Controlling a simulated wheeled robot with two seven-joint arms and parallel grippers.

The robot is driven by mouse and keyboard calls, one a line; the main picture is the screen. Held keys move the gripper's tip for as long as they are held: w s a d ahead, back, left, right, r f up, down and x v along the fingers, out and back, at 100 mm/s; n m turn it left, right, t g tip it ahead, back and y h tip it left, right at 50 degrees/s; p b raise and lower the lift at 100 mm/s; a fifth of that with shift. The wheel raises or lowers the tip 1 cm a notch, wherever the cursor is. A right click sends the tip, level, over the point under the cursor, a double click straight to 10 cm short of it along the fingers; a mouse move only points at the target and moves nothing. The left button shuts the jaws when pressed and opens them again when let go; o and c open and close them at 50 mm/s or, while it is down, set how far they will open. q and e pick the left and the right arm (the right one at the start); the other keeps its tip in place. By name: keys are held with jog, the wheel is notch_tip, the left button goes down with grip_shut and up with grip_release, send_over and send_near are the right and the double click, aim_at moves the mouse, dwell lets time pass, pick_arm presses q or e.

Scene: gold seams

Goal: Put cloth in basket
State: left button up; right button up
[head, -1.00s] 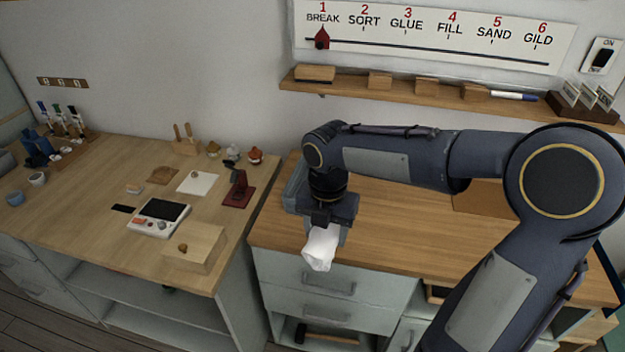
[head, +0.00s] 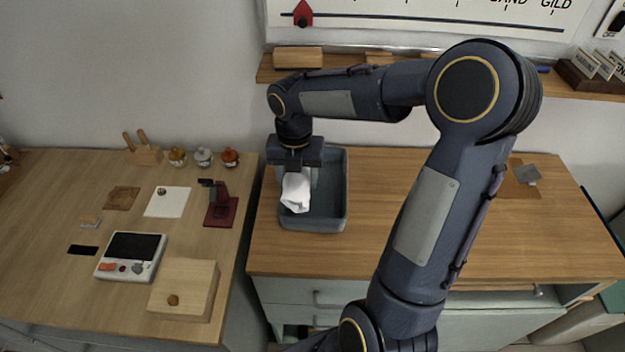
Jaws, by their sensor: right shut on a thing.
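My right gripper (head: 298,168) points down and is shut on a white cloth (head: 296,191), which hangs bunched below its fingers. The basket (head: 337,205) is a grey-blue open bin on the left part of the right-hand wooden counter. The gripper and the cloth show over the basket's left part. The cloth covers part of the basket's left wall, and I cannot tell whether it touches the basket. My left gripper is not in view.
The left counter holds a wooden box (head: 185,288), a white device with a dark screen (head: 131,257), a red stand (head: 221,206) and several small jars. A wall shelf (head: 420,82) runs behind my right arm. The counter right of the basket is mostly clear.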

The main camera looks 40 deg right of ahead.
send_over(315, 192)
jog(key=a, duration=0.1)
jog(key=f, duration=0.4)
jog(key=f+p, duration=0.1)
jog(key=f, duration=0.1)
jog(key=shift+s, duration=0.25)
jog(key=shift+w+d+f, duration=0.15)
jog(key=shift+d+f, duration=0.3)
jog(key=shift+f, duration=1.75)
jog(key=shift+f, duration=0.1)
jog(key=shift+f, duration=0.15)
jog(key=o, duration=0.9)
jog(key=shift+o, duration=0.4)
